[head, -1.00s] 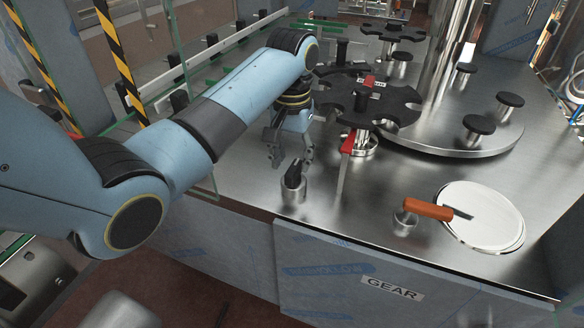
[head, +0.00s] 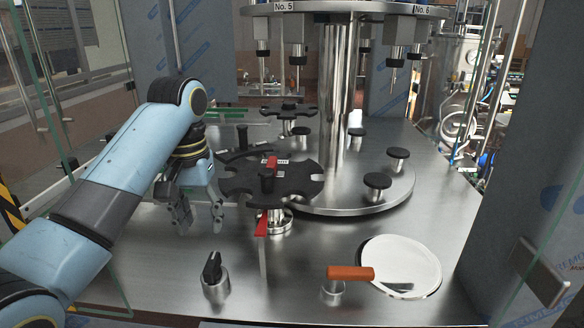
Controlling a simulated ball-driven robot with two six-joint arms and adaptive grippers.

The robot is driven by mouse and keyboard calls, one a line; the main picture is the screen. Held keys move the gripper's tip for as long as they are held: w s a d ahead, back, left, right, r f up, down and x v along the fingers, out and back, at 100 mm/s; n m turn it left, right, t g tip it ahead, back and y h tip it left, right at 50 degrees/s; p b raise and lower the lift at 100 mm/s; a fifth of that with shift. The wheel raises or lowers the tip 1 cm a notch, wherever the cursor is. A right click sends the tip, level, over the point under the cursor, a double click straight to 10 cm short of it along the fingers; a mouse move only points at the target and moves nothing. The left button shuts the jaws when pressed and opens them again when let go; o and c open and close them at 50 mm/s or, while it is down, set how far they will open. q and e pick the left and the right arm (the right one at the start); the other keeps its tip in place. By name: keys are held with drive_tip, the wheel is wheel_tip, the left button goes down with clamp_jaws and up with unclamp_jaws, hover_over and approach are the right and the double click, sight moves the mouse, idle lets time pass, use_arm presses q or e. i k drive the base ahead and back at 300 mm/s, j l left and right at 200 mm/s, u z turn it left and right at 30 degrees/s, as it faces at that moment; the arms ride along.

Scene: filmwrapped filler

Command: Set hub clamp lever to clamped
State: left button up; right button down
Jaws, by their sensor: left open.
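A black star-shaped wheel (head: 300,184) stands on a hub in the middle. A red lever tab (head: 272,163) is on top of its hub, by a black knob. A second red lever (head: 262,225) hangs below the wheel's front edge. I cannot tell from the picture which red part is the clamp lever, or its set position. My left gripper (head: 200,222) is open and empty, pointing down, left of the wheel and the lower red lever, apart from both. My right gripper is not in view.
A black-handled knob (head: 213,272) stands on the steel table in front of the gripper. An orange-handled lever (head: 350,273) stands beside a pale round plate (head: 402,268). A steel column (head: 335,100) and a round turntable (head: 360,198) stand behind right. A smaller black star wheel (head: 290,111) is farther back.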

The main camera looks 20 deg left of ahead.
sight(335, 275)
drive_tip(key=k+l, duration=0.2)
drive_tip(key=k, duration=0.3)
drive_tip(key=k+l, duration=0.15)
drive_tip(key=k, duration=0.3)
drive_tip(key=k+l, duration=0.2)
drive_tip(key=k, duration=0.3)
